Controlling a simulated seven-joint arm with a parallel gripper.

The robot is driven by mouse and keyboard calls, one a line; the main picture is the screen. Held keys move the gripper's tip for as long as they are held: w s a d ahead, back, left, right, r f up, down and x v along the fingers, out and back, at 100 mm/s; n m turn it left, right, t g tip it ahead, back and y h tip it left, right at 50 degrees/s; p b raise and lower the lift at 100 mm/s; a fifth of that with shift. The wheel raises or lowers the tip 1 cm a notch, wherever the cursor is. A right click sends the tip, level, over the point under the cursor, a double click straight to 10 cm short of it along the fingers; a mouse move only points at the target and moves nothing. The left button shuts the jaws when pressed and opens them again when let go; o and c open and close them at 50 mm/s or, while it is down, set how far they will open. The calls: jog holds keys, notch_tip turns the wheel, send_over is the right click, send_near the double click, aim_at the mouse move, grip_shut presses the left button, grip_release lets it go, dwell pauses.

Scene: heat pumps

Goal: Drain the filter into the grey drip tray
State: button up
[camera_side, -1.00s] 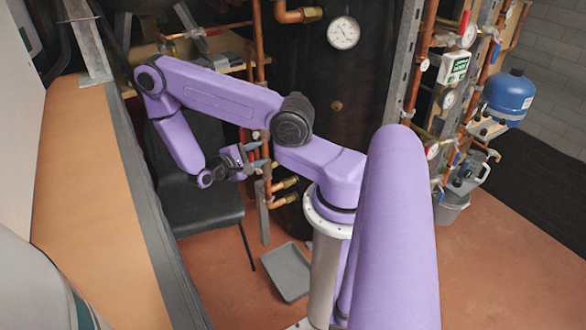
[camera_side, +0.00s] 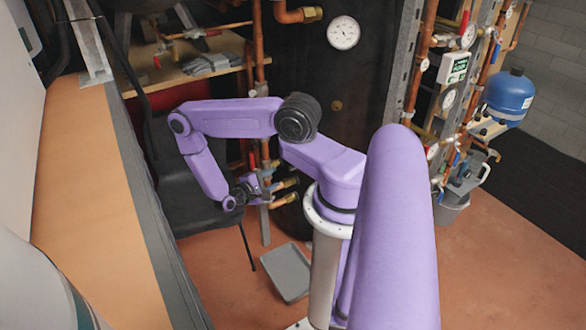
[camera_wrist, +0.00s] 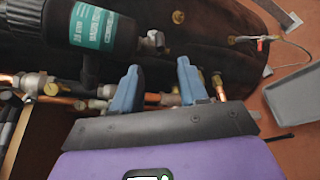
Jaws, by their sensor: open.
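The filter (camera_wrist: 98,28) is a black cylinder with a teal label in the wrist view, at the upper left. A metal fitting (camera_wrist: 152,42) sticks out of its right end. I cannot pick the filter out in the side view. The grey drip tray (camera_side: 286,272) lies on the floor beside my arm's base; part of it shows at the right edge of the wrist view (camera_wrist: 298,105). My gripper (camera_wrist: 158,80) is open, its blue fingers apart with nothing held between them. In the side view my gripper (camera_side: 262,184) is close to the copper pipes, above and left of the tray.
Copper pipes with brass valves (camera_side: 286,199) run close by my gripper. A dark chair (camera_side: 190,205) stands behind my forearm. A wooden shelf (camera_side: 185,75) holds grey folded items. A red-handled valve (camera_wrist: 262,42) with a thin hose is beyond the fingers. Floor around the tray is clear.

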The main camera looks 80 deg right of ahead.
aim_at(290, 169)
jog(key=x, duration=1.1)
jog(key=shift+s+d+f, duration=0.1)
jog(key=shift+s+d, duration=0.1)
jog(key=shift+d, duration=0.15)
grip_shut()
